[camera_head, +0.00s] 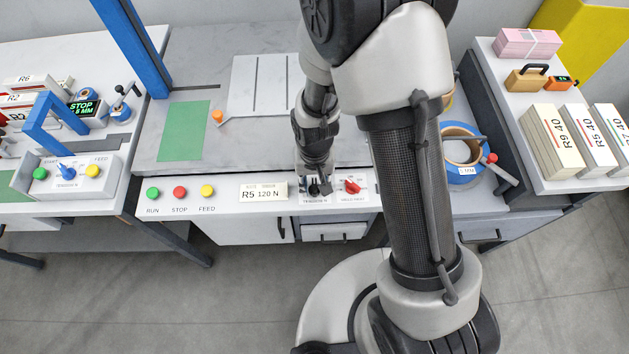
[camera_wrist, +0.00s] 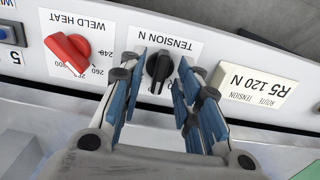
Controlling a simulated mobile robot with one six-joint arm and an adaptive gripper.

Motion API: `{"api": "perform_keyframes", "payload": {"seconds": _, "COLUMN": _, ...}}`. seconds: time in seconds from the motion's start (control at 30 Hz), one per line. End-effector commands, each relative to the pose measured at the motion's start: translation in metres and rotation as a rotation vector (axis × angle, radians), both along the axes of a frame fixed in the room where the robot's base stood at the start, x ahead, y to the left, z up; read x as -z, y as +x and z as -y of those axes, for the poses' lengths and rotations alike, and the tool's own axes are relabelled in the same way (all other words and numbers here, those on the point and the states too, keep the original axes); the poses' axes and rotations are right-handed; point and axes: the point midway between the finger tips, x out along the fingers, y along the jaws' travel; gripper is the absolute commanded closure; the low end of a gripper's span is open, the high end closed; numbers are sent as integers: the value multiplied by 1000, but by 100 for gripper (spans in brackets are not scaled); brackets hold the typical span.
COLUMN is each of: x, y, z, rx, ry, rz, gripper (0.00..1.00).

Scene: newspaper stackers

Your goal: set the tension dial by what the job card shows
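The job card (camera_head: 263,193) on the bench front reads R5 120 N; it also shows upside down in the wrist view (camera_wrist: 258,84), with the words route and tension. The black tension dial (camera_wrist: 158,68) sits on a white plate marked TENSION N (camera_wrist: 174,46). Its white pointer mark shows on the knob, but the scale numbers are hidden by the fingers. My gripper (camera_wrist: 162,64) is open, with one blue-padded finger on each side of the dial and gaps between. In the head view, my gripper (camera_head: 316,176) is right at the dial.
A red weld heat knob (camera_wrist: 67,52) is beside the tension dial. Green (camera_head: 153,192), red (camera_head: 180,192) and yellow (camera_head: 207,191) buttons sit left of the card. The bench top has a green mat (camera_head: 184,131) and a light plate (camera_head: 262,85). Bundles (camera_head: 551,140) stand at right.

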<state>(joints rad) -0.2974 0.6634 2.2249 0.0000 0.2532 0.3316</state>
Motion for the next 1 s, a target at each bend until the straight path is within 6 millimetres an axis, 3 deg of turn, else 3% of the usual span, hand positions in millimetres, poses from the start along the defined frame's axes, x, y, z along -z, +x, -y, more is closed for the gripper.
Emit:
{"api": "perform_keyframes", "payload": {"seconds": 0.27, "x": -10, "y": 1, "z": 0, "rx": 0, "ry": 1, "rz": 4, "gripper": 69}}
{"api": "perform_keyframes", "payload": {"seconds": 0.7, "x": -96, "y": 1, "z": 0, "rx": 0, "ry": 2, "rz": 5, "gripper": 69}}
{"api": "perform_keyframes", "payload": {"seconds": 1.0, "x": -120, "y": 0, "z": 0, "rx": 0, "ry": 0, "rz": 0, "gripper": 69}}
